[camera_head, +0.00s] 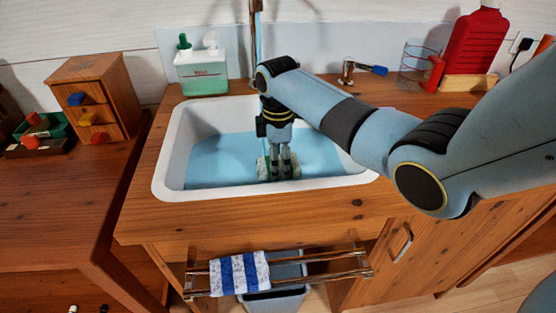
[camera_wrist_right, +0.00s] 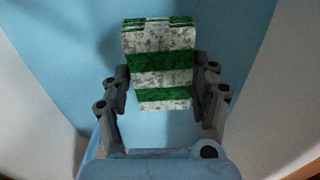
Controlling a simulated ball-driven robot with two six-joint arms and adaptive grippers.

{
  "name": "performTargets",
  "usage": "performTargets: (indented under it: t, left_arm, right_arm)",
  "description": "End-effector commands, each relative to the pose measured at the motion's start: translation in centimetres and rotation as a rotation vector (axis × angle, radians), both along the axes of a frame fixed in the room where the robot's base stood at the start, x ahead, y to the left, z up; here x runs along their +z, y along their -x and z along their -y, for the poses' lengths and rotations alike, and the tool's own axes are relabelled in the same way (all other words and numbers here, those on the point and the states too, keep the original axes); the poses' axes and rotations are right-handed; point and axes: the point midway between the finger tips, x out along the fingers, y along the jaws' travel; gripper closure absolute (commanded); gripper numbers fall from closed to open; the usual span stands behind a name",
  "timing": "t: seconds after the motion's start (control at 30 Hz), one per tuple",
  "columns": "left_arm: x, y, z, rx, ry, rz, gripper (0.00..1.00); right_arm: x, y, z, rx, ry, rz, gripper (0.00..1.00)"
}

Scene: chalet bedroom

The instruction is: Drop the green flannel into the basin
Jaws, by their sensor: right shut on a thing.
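The green flannel (camera_wrist_right: 160,62) is a folded cloth with green and speckled white stripes. My right gripper (camera_wrist_right: 163,85) is shut on it, one finger on each side. In the head view the right gripper (camera_head: 279,165) points down inside the white basin (camera_head: 172,150), with parts of the flannel (camera_head: 263,167) showing beside the fingers. The basin has a light blue bottom, or water, below the flannel. I cannot tell whether the flannel touches it. My left gripper is not in view.
A soap dispenser bottle (camera_head: 202,72) stands behind the basin. A blue and white striped cloth (camera_head: 239,273) hangs on the front rail. A small drawer cabinet (camera_head: 97,92) stands left.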

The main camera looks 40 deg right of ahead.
Motion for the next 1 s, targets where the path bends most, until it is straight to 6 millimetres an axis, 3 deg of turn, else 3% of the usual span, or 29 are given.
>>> performTargets:
  t: [0.47,0.5,0.63,1.0]
  left_arm:
    - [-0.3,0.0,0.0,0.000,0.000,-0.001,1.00]
    - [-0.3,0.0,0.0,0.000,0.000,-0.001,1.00]
    - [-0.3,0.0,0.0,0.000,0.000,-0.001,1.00]
    - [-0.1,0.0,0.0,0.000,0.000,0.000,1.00]
  right_arm:
    - [-1.2,0.0,0.0,0.000,0.000,0.000,0.63]
    - [-1.2,0.0,0.0,0.000,0.000,0.000,0.34]
    - [-1.2,0.0,0.0,0.000,0.000,0.000,0.17]
    - [-0.5,0.0,0.0,0.000,0.000,0.002,0.15]
